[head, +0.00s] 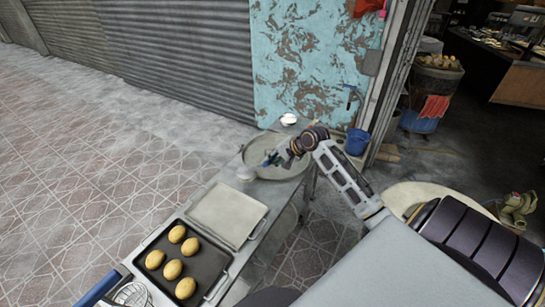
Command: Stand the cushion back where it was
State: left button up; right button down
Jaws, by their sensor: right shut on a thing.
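My right gripper (272,158) reaches in from the right over a large round metal pan (292,171) at the far end of the narrow table. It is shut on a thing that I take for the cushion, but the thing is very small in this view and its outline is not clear. A small pale rounded thing (247,174) shows just beyond the fingertips, at the pan's near left side. I cannot tell whether the two touch. My left gripper is not in view.
An empty pale tray (228,214) and a dark tray (211,264) with several round buns (176,234) lie on the table (150,243). A white bowl (289,118) sits behind the pan. A blue bucket (357,141) and the barrel oven (433,85) stand to the right. The left floor is clear.

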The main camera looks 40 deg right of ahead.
jog(key=shift+f, duration=2.85)
jog(key=c, duration=1)
grip_release()
jog(key=shift+f, duration=0.1)
jog(key=shift+c, duration=0.2)
jog(key=shift+s, duration=0.15)
jog(key=v, duration=0.8)
jog(key=shift+r, duration=0.25)
jog(key=shift+s+d+r, duration=0.1)
jog(key=shift+s+d, duration=0.05)
jog(key=shift+s, duration=0.05)
dwell(0.9)
